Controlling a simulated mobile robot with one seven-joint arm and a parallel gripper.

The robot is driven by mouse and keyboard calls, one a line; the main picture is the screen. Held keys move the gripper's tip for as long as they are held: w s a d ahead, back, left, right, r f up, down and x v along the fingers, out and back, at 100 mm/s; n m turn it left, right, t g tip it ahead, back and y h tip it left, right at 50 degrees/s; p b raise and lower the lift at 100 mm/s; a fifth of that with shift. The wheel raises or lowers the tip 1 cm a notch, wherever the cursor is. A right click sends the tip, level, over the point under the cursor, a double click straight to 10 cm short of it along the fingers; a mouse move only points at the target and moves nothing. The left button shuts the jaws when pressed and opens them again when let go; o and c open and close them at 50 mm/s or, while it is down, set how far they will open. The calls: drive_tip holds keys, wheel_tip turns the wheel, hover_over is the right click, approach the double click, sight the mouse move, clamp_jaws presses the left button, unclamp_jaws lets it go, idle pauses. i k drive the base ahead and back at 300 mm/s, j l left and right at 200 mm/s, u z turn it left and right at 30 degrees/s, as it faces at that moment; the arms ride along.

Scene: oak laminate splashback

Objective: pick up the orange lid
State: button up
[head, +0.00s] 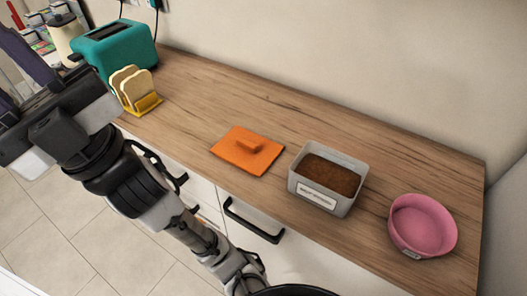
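My arm crosses the left of the view, from the bottom up to the left edge. My gripper (14,82) is at the upper left, well away from the lid. Its two dark fingers stand apart and run to the left edge of the picture, so their tips are cut off. I see nothing held between them.
A grey labelled container (324,203) with brown contents stands right of the lid, then a pink bowl (423,226). A yellow rack (146,103) with bread slices and a teal toaster (116,47) stand left. The splashback wall is behind; black handles (250,222) jut from the drawer fronts.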

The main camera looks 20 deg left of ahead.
sight(253, 154)
drive_tip(key=k+j+z, duration=0.1)
drive_tip(key=j, duration=0.3)
drive_tip(key=k+j+z, duration=0.1)
drive_tip(key=j, duration=0.35)
drive_tip(key=k+j+z, duration=0.1)
drive_tip(key=j, duration=0.3)
drive_tip(key=k+j+z, duration=0.1)
drive_tip(key=j, duration=0.25)
drive_tip(key=k+j+z, duration=0.1)
drive_tip(key=j, duration=0.3)
drive_tip(key=i, duration=0.4)
